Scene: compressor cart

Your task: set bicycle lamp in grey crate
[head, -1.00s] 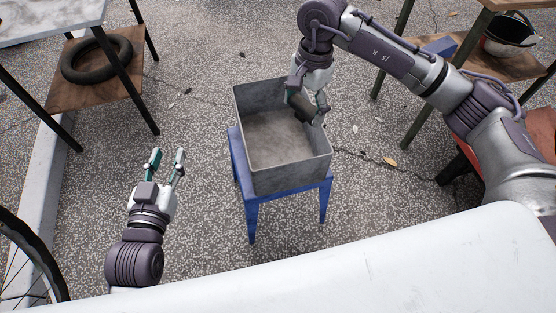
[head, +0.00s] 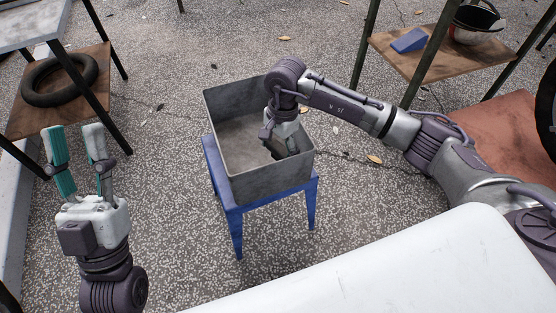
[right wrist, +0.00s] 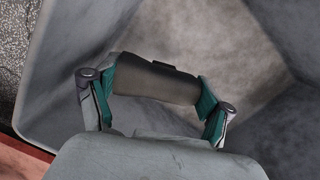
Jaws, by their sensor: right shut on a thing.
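The grey crate (head: 233,118) is an open box on a blue stool in the middle of the head view. My right gripper (head: 282,150) reaches down inside it, near its right side. In the right wrist view my right gripper (right wrist: 155,95) is shut on a dark grey cylindrical thing, the bicycle lamp (right wrist: 155,80), held crosswise between its teal pads. The crate's walls (right wrist: 85,50) surround the lamp there. I cannot tell whether the lamp touches the crate floor. My left gripper (head: 76,160) is open and empty at the left, apart from the crate.
The blue stool (head: 231,215) stands on speckled ground. A shelf with a black tyre (head: 58,80) is at the left. A wooden shelf at the right holds a blue wedge (head: 409,40) and a helmet (head: 470,25). A white surface (head: 400,270) fills the front.

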